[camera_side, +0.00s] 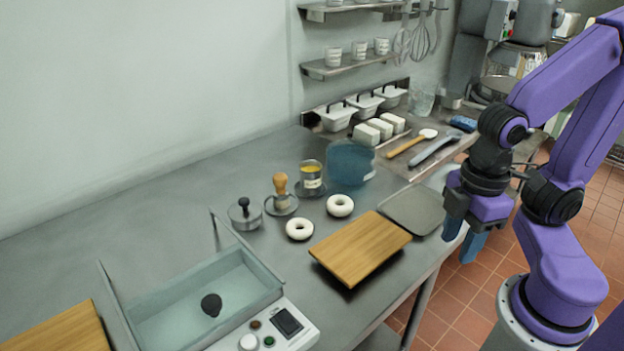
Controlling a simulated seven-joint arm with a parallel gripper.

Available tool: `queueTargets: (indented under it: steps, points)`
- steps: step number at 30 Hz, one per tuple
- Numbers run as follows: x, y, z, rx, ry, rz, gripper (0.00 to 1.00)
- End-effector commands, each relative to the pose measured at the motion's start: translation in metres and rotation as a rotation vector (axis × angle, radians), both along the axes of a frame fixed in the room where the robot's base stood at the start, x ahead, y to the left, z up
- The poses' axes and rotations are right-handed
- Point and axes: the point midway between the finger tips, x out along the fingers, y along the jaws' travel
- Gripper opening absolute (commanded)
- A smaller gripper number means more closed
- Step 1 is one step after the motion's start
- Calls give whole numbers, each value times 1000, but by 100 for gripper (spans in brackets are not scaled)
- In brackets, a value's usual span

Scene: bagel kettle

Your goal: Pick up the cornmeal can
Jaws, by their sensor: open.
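The cornmeal can (311,177) looks like a small metal can with a white label and yellow at its top. It stands upright on a dark round coaster (312,192) near the middle of the steel counter. My gripper (463,237) points down at the right, beyond the counter's front edge, with its blue fingers apart. It is well to the right of the can, empty and not touching it.
A blue translucent tub (350,163) stands just right of the can. A wooden-handled tool (281,190) stands to its left. Two white rings (340,205), a wooden board (360,248) and a grey mat (413,209) lie in front. A water basin (205,300) is at lower left.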

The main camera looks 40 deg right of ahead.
Motion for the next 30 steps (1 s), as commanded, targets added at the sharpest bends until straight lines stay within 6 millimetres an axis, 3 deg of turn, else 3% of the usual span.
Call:
queueTargets:
  steps: [1,5,14,17,23,30]
  points:
    - [0,0,0,0,0,0,52]
    - [0,0,0,0,0,0,93]
    - [1,1,0,0,-1,-5,93]
    - [11,5,2,-1,-9,-50,93]
    - [66,27,13,-6,-56,-318,93]
    - [156,45,26,-4,-136,-730,93]
